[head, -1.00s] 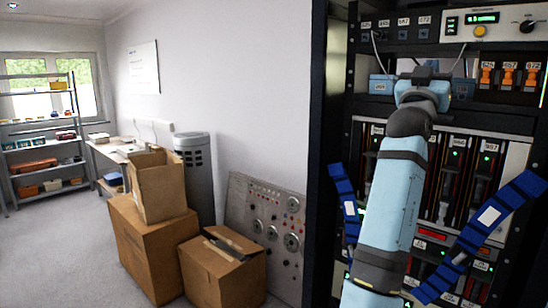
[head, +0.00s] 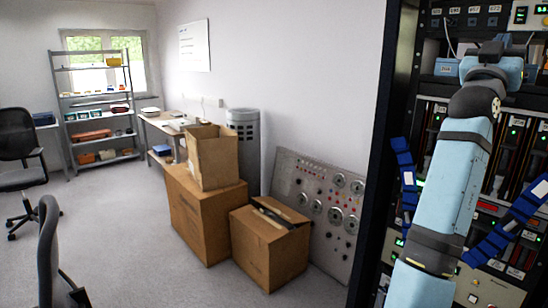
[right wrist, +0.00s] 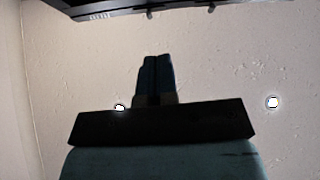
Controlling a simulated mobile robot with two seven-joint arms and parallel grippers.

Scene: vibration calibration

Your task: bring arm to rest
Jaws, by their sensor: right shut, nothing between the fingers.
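My right arm (head: 455,190), pale blue with dark joints, rises in front of the equipment rack at the right of the head view. My right gripper (head: 493,46) is at its top end, small and dark in that view. In the right wrist view its two fingers (right wrist: 156,72) lie side by side, shut with nothing between them. Beyond them is a pale surface with two bright round lights, and a dark edge at the top. My left gripper is not in view.
The equipment rack (head: 394,130) stands close around my right arm, with blue segmented strips (head: 405,180) on both sides. Cardboard boxes (head: 268,250) and a knobbed panel (head: 318,205) stand left of it. Office chairs (head: 20,160) are at far left. Grey floor between is clear.

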